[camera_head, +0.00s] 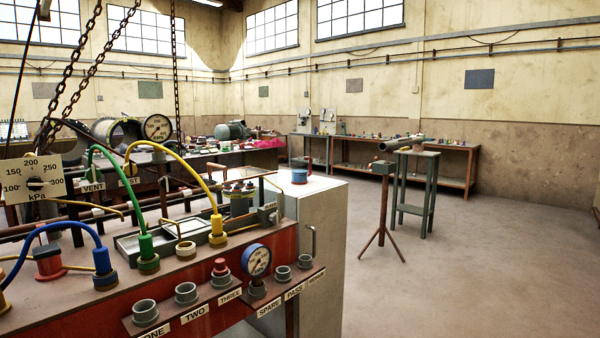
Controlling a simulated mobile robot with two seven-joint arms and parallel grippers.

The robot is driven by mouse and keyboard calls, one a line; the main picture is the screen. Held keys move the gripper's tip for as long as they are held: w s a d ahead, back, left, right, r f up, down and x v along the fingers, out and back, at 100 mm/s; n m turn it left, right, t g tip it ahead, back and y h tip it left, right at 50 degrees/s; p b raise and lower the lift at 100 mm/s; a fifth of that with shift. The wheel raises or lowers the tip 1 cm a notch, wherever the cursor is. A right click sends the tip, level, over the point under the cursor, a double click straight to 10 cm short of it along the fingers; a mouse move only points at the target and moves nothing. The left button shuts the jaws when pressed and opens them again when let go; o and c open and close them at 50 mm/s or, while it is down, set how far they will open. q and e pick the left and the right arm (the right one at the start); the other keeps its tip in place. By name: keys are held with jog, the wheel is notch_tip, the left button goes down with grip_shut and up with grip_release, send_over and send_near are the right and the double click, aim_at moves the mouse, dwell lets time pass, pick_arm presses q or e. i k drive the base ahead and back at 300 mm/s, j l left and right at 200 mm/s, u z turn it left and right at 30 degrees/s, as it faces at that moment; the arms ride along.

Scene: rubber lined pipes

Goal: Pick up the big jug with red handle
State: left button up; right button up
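I cannot make out a big jug with a red handle in the head view. Small coloured items on the long far bench (468,165) are too small to tell apart. Neither of my grippers shows in this view.
Close on the left is a red test bench (60,318) with coloured hoses, a round gauge (256,259) and labelled sockets. A pale cabinet (325,225) adjoins it. A tripod stand (383,205) and a green stand (430,185) are beyond. The floor at right is clear.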

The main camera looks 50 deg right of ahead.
aim_at(300, 174)
jog(key=i+j+z, duration=0.1)
jog(key=i+z, duration=0.4)
jog(key=i+j+z, duration=0.2)
jog(key=i+z, duration=0.3)
jog(key=k, duration=0.1)
